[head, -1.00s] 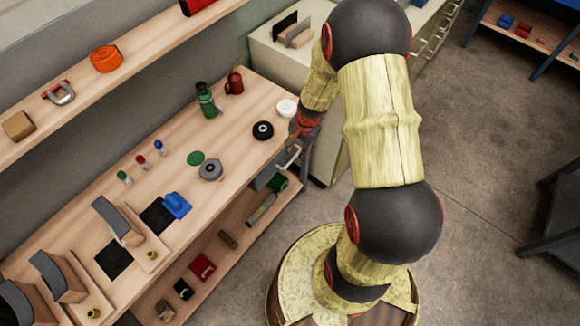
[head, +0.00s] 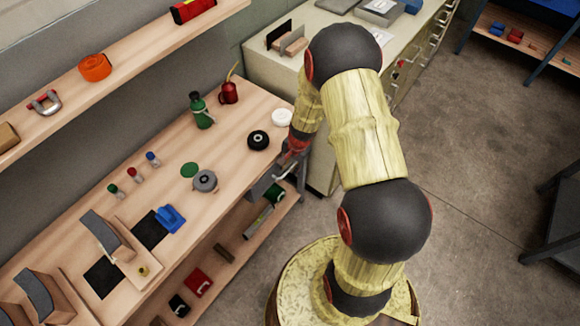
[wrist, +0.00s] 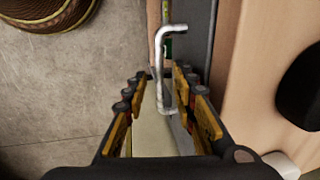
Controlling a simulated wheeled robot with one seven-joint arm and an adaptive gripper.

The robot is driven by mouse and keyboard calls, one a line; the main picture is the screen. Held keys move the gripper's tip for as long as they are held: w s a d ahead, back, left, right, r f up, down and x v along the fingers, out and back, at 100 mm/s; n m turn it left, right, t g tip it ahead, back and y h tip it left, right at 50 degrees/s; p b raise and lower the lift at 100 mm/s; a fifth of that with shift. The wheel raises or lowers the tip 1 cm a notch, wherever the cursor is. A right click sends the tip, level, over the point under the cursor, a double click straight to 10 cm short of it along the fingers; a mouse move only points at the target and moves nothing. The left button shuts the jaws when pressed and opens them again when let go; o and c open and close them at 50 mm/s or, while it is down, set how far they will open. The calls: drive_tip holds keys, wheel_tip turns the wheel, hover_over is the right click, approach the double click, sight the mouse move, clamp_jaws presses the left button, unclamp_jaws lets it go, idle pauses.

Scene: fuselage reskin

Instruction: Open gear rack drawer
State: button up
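The grey gear rack drawer (head: 262,187) hangs under the right end of the wooden workbench (head: 228,135). Its silver bar handle (wrist: 167,62) stands out from the dark grey front in the wrist view. My gripper (wrist: 160,88) is open, with its yellow-padded fingers on either side of the handle. A gap shows between the handle and each finger, so I see no firm grip. In the head view my gripper (head: 293,157) is at the drawer's front, partly hidden by my arm. The drawer looks shut, though its inside is hidden.
A black tape roll (head: 258,140) and a white roll (head: 281,117) sit on the bench near my gripper. A lower shelf (head: 235,266) holds several items. A pale cabinet (head: 322,155) stands close behind my arm. Open floor (head: 475,170) lies to the right.

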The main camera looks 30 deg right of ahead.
drive_tip(key=shift+c, duration=1)
clamp_jaws()
